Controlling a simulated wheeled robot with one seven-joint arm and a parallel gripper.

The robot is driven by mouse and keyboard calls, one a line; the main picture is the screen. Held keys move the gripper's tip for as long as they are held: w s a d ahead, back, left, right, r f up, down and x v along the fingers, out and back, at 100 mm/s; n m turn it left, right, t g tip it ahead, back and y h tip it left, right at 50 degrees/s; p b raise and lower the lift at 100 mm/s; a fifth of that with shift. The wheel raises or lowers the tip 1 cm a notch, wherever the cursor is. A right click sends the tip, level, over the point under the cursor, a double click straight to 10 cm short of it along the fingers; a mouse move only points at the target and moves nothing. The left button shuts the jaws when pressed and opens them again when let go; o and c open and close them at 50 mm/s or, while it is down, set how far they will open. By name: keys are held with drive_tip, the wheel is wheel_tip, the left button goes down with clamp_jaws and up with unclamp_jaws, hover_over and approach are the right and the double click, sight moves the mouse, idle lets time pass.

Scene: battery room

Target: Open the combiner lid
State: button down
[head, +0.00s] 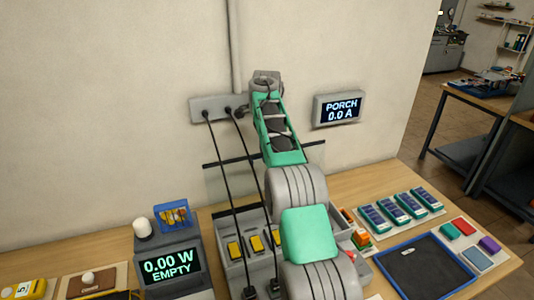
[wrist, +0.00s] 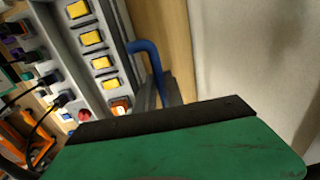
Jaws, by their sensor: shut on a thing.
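The combiner (head: 228,262) is a grey box with a row of yellow switches on the bench below the wall. It also shows in the wrist view (wrist: 118,45). A see-through panel with a dark top edge, seemingly its lid (head: 228,183), stands raised behind the switches, partly hidden by my arm. In the wrist view a curved blue handle (wrist: 150,52) runs down behind the black edge of my gripper (wrist: 165,116). My gripper is shut, apparently on this handle; the contact itself is hidden. The head view does not clearly show my fingers.
Black cables (head: 222,170) hang from a wall socket box (head: 208,107) down to the combiner, just left of my arm. A meter reading 0.00 W EMPTY (head: 170,265) stands left. Battery modules (head: 410,206) and a blue-rimmed tray (head: 425,268) lie right. A PORCH display (head: 340,109) hangs on the wall.

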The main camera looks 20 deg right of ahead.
drive_tip(key=c, duration=1.8)
unclamp_jaws()
drive_tip(key=shift+a+r, duration=0.1)
drive_tip(key=shift+a, duration=0.15)
drive_tip(key=shift+o, duration=0.5)
drive_tip(key=shift+a, duration=0.25)
drive_tip(key=shift+o, duration=1.2)
drive_tip(key=shift+d, duration=0.45)
drive_tip(key=shift+s+r+p, duration=0.15)
drive_tip(key=shift+r+p, duration=0.5)
drive_tip(key=shift+r, duration=1.15)
drive_tip(key=s+a+r+b, duration=0.2)
drive_tip(key=s+r+b, duration=0.1)
drive_tip(key=s+r, duration=0.6)
drive_tip(key=s, duration=0.4)
drive_tip(key=shift+s+a+r, duration=0.15)
drive_tip(key=shift+s+a, duration=0.05)
drive_tip(key=shift+s, duration=0.1)
